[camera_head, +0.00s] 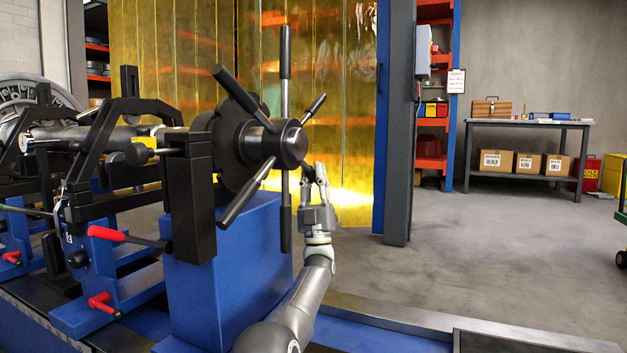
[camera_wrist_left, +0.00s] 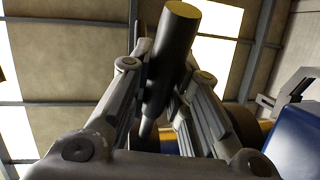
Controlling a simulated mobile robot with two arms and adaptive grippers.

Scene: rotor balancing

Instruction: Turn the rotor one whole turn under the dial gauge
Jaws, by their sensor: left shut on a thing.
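A dark spoked handwheel has its hub (camera_head: 292,146) at the near end of the balancing machine, on a blue pedestal (camera_head: 225,270). Several bar spokes with thick ends stick out from it. My left gripper (camera_head: 314,175) is at the lower right of the hub, shut on a spoke that its fingers mostly hide in the head view. In the left wrist view this spoke (camera_wrist_left: 172,62) runs between the two fingers, its thick end pointing up. A bladed wheel (camera_head: 30,95), likely part of the rotor, shows at the far left. I cannot make out the dial gauge. My right gripper is not in view.
Black bearing frames (camera_head: 110,125) and a red-handled lever (camera_head: 106,234) stand left of the pedestal. A yellow strip curtain (camera_head: 200,60) hangs behind. A blue post (camera_head: 395,110) and a bench (camera_head: 530,124) with boxes are farther right.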

